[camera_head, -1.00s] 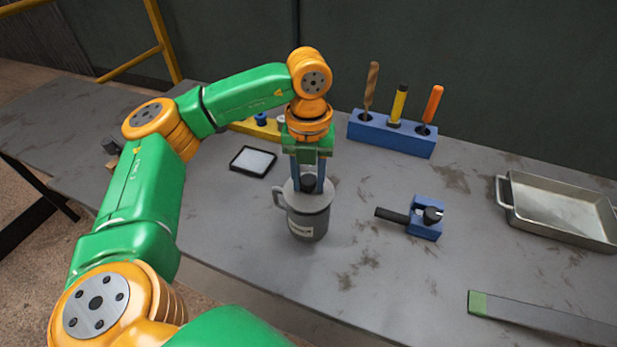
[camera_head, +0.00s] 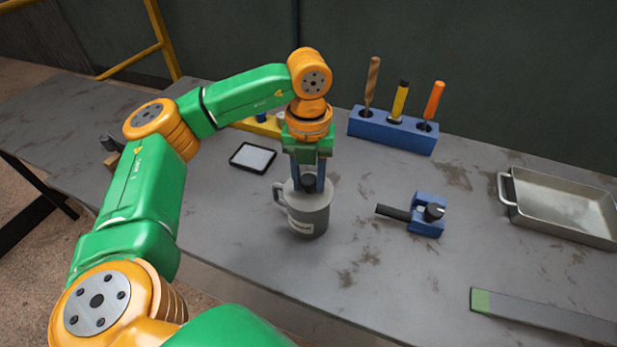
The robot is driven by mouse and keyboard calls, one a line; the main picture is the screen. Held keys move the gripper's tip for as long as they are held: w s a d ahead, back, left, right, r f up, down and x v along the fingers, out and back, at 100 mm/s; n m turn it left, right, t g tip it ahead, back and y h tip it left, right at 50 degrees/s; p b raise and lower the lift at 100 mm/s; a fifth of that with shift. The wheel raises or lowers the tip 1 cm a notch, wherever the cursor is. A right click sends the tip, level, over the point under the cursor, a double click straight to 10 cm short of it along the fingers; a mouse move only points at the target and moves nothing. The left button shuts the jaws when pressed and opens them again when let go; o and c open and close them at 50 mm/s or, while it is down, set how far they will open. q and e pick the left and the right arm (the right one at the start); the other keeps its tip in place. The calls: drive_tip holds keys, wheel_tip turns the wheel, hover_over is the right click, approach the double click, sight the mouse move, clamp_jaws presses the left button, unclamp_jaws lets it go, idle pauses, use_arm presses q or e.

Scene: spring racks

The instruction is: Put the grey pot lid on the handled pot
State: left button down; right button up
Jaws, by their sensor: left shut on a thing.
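The handled pot (camera_head: 309,221) is a grey mug-like pot with a pale label, standing upright on the table, its handle on the left. The grey pot lid (camera_head: 297,190) with a black knob lies at the pot's mouth, level as far as I can see; I cannot tell whether it is fully seated. My left gripper (camera_head: 309,182) points straight down over the pot and is shut on the lid's black knob. The fingers hide part of the lid. My right gripper does not show.
A blue holder (camera_head: 393,133) with several upright tools stands behind right. A blue clamp-like tool (camera_head: 427,215) lies right of the pot. A metal tray (camera_head: 563,209) is at far right, a grey bar (camera_head: 545,317) at front right, a black-framed pad (camera_head: 253,158) behind left.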

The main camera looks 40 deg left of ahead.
sight(309, 179)
use_arm(q)
drive_tip(key=shift+f+b, duration=0.3)
unclamp_jaws()
wheel_tip(309, 179, up, 8)
drive_tip(key=p, duration=0.7)
drive_tip(key=shift+r, duration=0.15)
idle(0.3)
idle(0.4)
